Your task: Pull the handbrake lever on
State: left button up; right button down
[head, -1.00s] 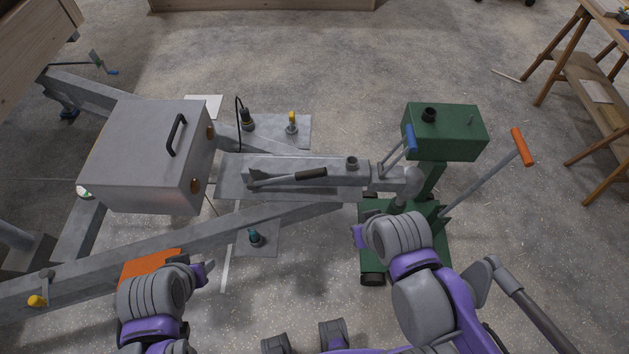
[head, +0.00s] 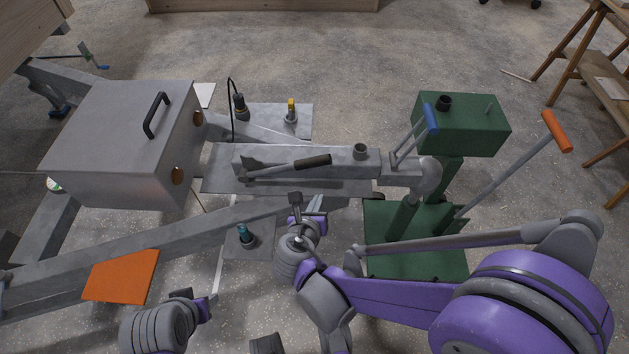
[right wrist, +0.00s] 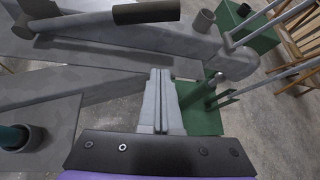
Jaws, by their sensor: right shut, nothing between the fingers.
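The handbrake lever (head: 285,168) lies nearly flat along the grey drawbar, its dark grip (head: 313,161) pointing right and slightly up. In the right wrist view the lever's dark grip (right wrist: 146,12) is at the top, beyond my fingers. My right gripper (head: 295,197) is shut and empty, just on the near side of the drawbar, below the lever and apart from it. Its closed fingers also show in the right wrist view (right wrist: 160,78). My left gripper (head: 213,298) is at the lower left, near the orange plate; its fingers are too small to read.
A green mover (head: 460,125) with a blue handle and an orange-gripped bar stands at the drawbar's right end. A grey box (head: 120,140) is at the left. An orange plate (head: 120,277) lies on the near beam. Open floor lies beyond.

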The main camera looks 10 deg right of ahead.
pick_arm(q)
jog(key=shift+f, duration=0.4)
pick_arm(e)
jog(key=shift+w+a+f+n+t, duration=0.2)
jog(key=shift+a+n, duration=0.1)
jog(key=shift+n, duration=0.2)
jog(key=shift+w+a+f+n+t, duration=0.1)
jog(key=shift+a+f+n, duration=0.15)
jog(key=shift+n, duration=0.25)
jog(key=b+x, duration=0.2)
jog(key=x, duration=0.8)
jog(key=shift+w+d+f, duration=0.1)
jog(key=shift+d+f, duration=0.05)
jog(key=r, duration=0.2)
jog(key=a, duration=0.1)
jog(key=shift+w+r, duration=0.3)
jog(key=shift+r, duration=0.1)
pick_arm(q)
jog(key=shift+w+f+p, duration=0.1)
jog(key=shift+f+p, duration=0.25)
jog(key=shift+f, duration=0.35)
pick_arm(e)
jog(key=shift+w+a+r, duration=0.15)
jog(key=shift+w+r, duration=0.05)
jog(key=shift+r, duration=0.4)
jog(key=shift+r, duration=0.1)
